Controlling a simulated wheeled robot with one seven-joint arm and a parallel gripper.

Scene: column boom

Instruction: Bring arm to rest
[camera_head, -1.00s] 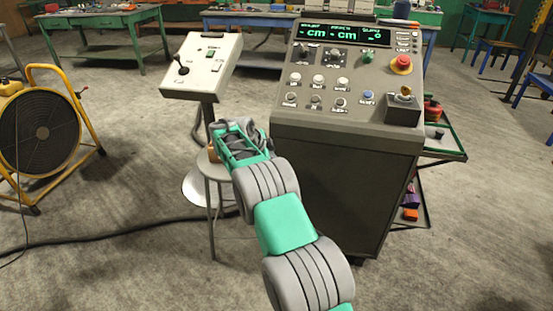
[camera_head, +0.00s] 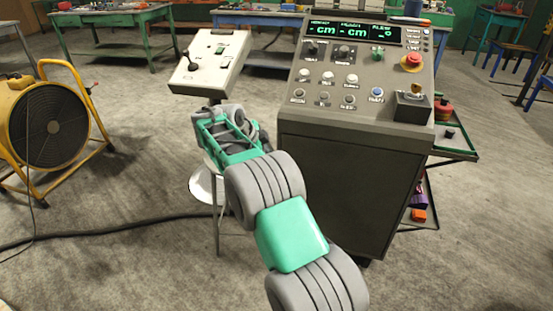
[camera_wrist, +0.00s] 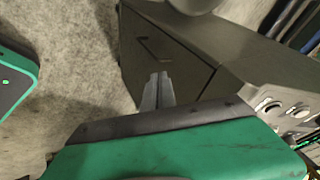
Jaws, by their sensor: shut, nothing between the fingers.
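My gripper shows in the wrist view (camera_wrist: 158,88) as two grey fingers close together, with nothing between them. In that view they lie in front of the grey cabinet's side and the floor. In the head view my green and grey arm reaches forward from the bottom, and its end is between the pedestal box and the console. My fingers cannot be made out there.
The control console (camera_head: 345,165), with lit displays and a red button (camera_head: 411,62), stands close to my arm's right. A white joystick box (camera_head: 212,62) stands behind the arm's end. A yellow fan (camera_head: 50,125) is left. A black cable (camera_head: 120,230) crosses open floor.

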